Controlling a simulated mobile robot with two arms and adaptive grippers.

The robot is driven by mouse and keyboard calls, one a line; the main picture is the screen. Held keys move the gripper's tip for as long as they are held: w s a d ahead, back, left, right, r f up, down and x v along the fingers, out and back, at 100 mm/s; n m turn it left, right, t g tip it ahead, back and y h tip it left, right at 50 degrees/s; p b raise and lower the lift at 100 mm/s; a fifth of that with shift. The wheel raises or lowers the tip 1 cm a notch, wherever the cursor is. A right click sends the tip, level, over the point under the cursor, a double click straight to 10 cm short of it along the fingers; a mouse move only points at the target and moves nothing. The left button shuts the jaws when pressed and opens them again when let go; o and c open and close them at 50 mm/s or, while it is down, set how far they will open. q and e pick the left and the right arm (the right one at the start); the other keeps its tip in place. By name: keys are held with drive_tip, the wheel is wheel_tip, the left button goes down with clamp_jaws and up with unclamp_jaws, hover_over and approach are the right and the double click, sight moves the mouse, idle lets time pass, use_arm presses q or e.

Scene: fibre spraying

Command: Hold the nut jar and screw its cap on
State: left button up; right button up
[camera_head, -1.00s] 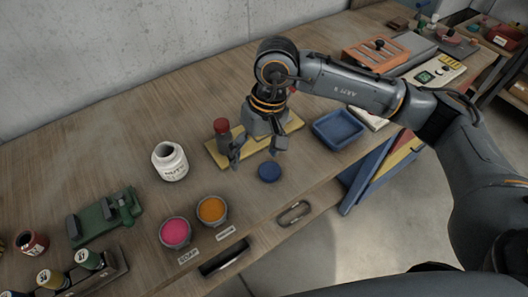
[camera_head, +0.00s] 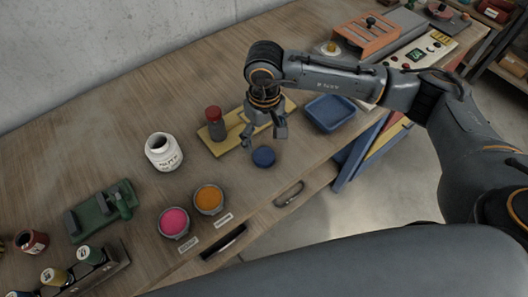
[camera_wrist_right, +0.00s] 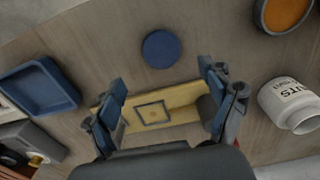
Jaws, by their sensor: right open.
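The white nut jar (camera_head: 163,153) stands upright and uncapped on the wooden table; its dark mouth shows from above. It also shows in the right wrist view (camera_wrist_right: 294,104) at the right edge. A round blue cap (camera_head: 263,157) lies flat on the table to the right of the jar; in the right wrist view the cap (camera_wrist_right: 161,48) is beyond the fingertips. My right gripper (camera_head: 263,134) is open and empty, pointing down just behind the cap, its fingers apart and not touching it. My left gripper is not in view.
A blue tray (camera_head: 329,114) is to the right. Pink (camera_head: 174,222) and orange (camera_head: 208,198) bowls stand in front of the jar. A green device (camera_head: 104,212) is at left.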

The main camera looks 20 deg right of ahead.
sight(264, 156)
drive_tip(key=shift+f, duration=1.05)
drive_tip(key=shift+f+p, duration=0.15)
drive_tip(key=shift+p, duration=0.25)
wheel_tip(264, 156, down, 4)
drive_tip(key=shift+s+a+f+p, duration=0.1)
drive_tip(key=shift+f+p, duration=0.05)
drive_tip(key=shift+p, duration=1.1)
drive_tip(key=shift+f, duration=0.3)
drive_tip(key=shift+c, duration=0.4)
drive_tip(key=c, duration=0.8)
